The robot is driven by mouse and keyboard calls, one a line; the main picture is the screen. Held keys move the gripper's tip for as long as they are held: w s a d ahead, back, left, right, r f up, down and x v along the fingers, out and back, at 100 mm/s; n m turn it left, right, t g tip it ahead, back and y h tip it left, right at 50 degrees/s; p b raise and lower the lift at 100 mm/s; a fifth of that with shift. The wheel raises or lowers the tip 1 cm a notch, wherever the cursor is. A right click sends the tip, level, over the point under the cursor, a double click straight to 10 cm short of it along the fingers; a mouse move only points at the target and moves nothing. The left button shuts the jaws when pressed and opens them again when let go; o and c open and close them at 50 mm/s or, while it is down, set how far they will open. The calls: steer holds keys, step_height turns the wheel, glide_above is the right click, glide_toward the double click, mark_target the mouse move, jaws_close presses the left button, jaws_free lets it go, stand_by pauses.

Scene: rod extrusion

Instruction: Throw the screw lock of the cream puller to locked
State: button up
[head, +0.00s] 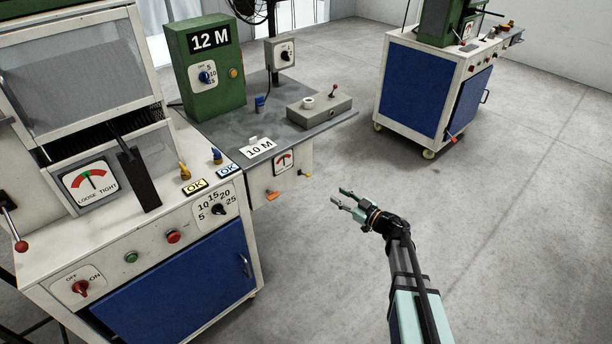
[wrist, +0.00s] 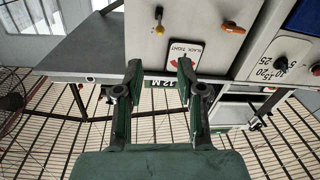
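A cream box body (head: 262,182) under the grey worktop carries a loose/tight gauge (head: 283,161). An orange lever (head: 273,195) and a small yellow knob (head: 304,174) stick out of its front. In the wrist view the picture is turned over, with the gauge (wrist: 184,55) just past the fingers, the orange lever (wrist: 233,27) to the right and the yellow knob (wrist: 158,16) to the left. I cannot tell which of these is the screw lock. My gripper (head: 337,195) is open and empty, apart from the cream front and to its right. It also shows in the wrist view (wrist: 160,72).
A cream machine (head: 135,238) with a blue door and red lever stands at left. A green 12 M box (head: 208,75) and a grey box (head: 319,110) stand on the grey worktop (head: 240,122). Another blue-sided cabinet (head: 412,90) stands behind. The floor (head: 500,220) at right is clear.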

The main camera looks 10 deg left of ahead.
mark_target(306, 175)
steer(key=x, duration=1.6)
steer(key=shift+w+a+p, duration=0.15)
steer(key=shift+a+p, duration=0.1)
steer(key=shift+p, duration=0.05)
jaws_close()
